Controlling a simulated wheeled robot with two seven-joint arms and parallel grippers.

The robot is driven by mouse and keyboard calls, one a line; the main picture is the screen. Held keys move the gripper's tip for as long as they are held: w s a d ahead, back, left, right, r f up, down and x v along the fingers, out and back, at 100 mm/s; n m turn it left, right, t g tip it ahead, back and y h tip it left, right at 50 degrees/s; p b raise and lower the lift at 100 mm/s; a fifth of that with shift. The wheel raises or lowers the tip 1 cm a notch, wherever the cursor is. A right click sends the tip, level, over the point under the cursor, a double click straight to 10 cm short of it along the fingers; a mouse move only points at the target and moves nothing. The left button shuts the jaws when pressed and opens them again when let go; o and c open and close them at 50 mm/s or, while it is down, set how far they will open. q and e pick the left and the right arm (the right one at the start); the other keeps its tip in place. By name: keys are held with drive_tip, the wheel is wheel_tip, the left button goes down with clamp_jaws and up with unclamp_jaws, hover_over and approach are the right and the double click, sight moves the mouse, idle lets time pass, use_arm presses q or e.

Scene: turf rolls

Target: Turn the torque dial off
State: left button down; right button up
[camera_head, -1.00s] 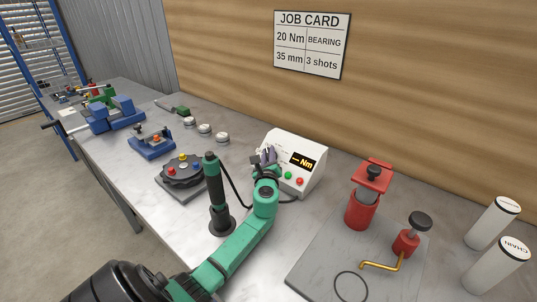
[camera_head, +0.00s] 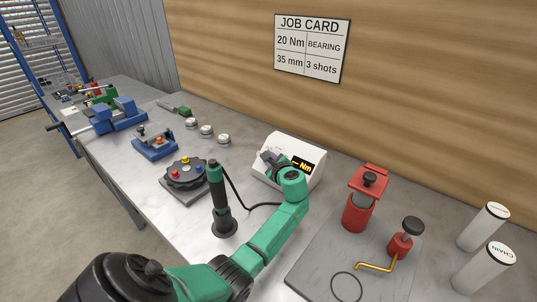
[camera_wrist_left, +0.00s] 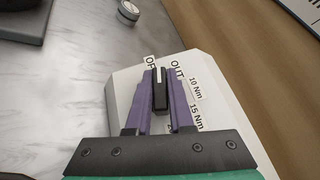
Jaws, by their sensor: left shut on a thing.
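The white torque controller box (camera_head: 259,146) stands on the bench by the wall. Its display (camera_head: 303,164) reads "— Nm" in orange. In the left wrist view, the black dial (camera_wrist_left: 160,94) with a white line sits on the box between labels "OF…", "OUT", "10 Nm" and "15 Nm". Its white line points up the picture, roughly between the "OF…" and "OUT" labels. My left gripper (camera_wrist_left: 161,80) is shut on the dial, one purple finger on each side. In the head view my green wrist hides the dial and the box's lower front. My right gripper is not in view.
A round fixture (camera_head: 185,175) with coloured knobs lies further left. A red press (camera_head: 363,205) and red grease pot stand on a grey mat at right.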

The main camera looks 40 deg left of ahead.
use_arm(q)
drive_tip(key=shift+f+n+g+h+p, duration=0.1)
drive_tip(key=shift+n+g+h+p, duration=0.25)
drive_tip(key=shift+n+g, duration=0.95)
drive_tip(key=c, duration=0.8)
unclamp_jaws()
drive_tip(key=shift+s, duration=0.1)
drive_tip(key=shift+d, duration=0.1)
drive_tip(key=b+v, duration=0.2)
drive_tip(key=v, duration=1.2)
drive_tip(key=shift+d, duration=0.2)
